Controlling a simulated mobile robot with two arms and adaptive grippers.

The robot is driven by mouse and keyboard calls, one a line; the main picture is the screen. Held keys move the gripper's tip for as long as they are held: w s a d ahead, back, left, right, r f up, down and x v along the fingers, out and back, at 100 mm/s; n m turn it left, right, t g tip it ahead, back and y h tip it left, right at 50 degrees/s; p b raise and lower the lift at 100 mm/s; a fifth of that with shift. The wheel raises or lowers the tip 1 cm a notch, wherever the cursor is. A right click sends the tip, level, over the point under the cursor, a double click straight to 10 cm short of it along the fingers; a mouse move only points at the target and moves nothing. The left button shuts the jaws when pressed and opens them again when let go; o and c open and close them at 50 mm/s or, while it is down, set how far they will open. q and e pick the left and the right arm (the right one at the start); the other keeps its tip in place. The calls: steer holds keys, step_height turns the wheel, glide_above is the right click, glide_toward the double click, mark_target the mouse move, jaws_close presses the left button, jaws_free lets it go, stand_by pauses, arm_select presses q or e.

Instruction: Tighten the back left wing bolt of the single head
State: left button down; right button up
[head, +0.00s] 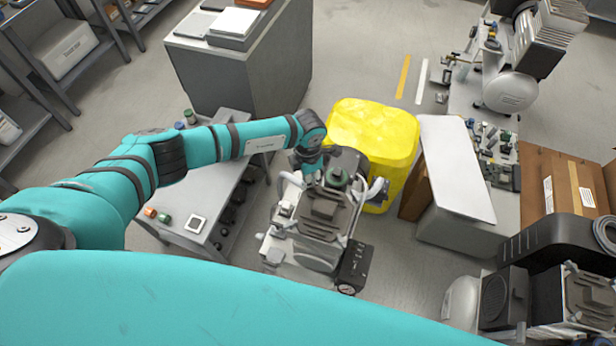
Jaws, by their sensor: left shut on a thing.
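The single-head compressor (325,207) stands in the middle of the head view, with a dark ribbed head on top and a gauge box (352,270) at its front right. My left arm reaches in from the left. My left gripper (308,176) is at the back left of the compressor head, pointing down, shut on the back left wing bolt. The bolt itself is too small and too covered by the fingers to make out. My right gripper is out of view.
A yellow bin (375,135) stands close behind the compressor. A grey table (180,230) with small parts is to its left, a grey cabinet (245,75) behind. A white panel (457,165) and cardboard boxes (555,190) are at right. Other compressors (515,90) stand farther right.

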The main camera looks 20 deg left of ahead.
arm_select(q)
steer(key=shift+w+f+m+b, duration=0.1)
steer(key=shift+f+m+b, duration=0.1)
steer(key=shift+m+b, duration=0.8)
steer(key=m+b, duration=1.1)
steer(key=b, duration=0.2)
steer(key=shift+r+m+b, duration=0.25)
steer(key=shift+m+b, duration=1.25)
steer(key=shift+m, duration=0.2)
